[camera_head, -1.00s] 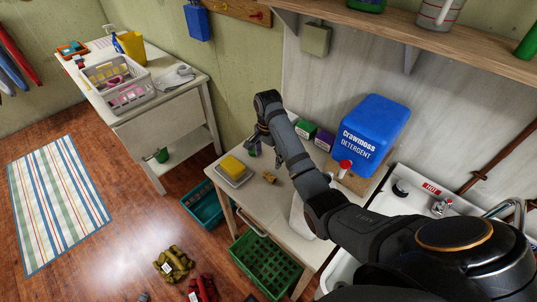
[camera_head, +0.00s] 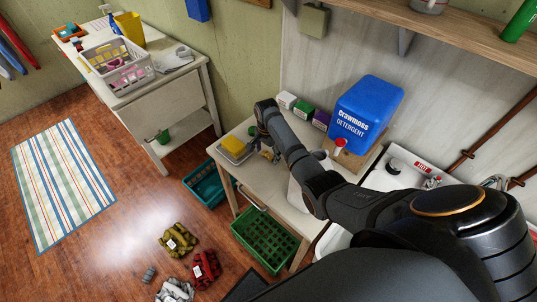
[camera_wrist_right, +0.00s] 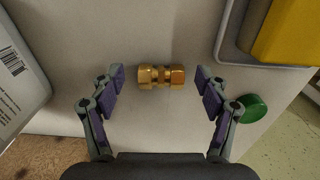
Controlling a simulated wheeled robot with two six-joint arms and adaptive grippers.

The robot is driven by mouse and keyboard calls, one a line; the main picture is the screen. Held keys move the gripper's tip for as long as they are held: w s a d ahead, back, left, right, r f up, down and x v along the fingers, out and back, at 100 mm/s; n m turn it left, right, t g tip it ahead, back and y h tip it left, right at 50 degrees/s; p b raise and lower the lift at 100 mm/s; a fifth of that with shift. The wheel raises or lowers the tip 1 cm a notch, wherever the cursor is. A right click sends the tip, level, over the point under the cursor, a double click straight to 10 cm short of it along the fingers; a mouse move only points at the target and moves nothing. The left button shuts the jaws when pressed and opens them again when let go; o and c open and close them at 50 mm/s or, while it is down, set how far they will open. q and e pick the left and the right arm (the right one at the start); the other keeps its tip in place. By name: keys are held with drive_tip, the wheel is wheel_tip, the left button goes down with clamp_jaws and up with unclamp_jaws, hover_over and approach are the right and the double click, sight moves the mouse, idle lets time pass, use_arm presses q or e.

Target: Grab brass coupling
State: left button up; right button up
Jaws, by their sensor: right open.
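The brass coupling (camera_wrist_right: 161,76) lies on its side on the pale table, seen from above in the right wrist view. My right gripper (camera_wrist_right: 160,78) is open, with one finger on each side of the coupling and a gap to both ends. In the head view my right gripper (camera_head: 263,143) is low over the table, and it largely hides the coupling. My left gripper is not in view.
A yellow sponge (camera_head: 232,145) sits in a grey tray (camera_wrist_right: 232,50) beside the coupling. A green round item (camera_wrist_right: 252,108) is near one finger. A white container (camera_wrist_right: 22,75) stands at left in the wrist view. A blue detergent jug (camera_head: 365,115) stands behind my arm.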

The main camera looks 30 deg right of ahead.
drive_tip(key=shift+w+f, duration=0.1)
drive_tip(key=shift+f, duration=0.25)
drive_tip(key=shift+r, duration=0.1)
drive_tip(key=c, duration=0.7)
drive_tip(key=shift+c, duration=1.2)
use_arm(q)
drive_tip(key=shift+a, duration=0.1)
use_arm(e)
drive_tip(key=c, duration=0.3)
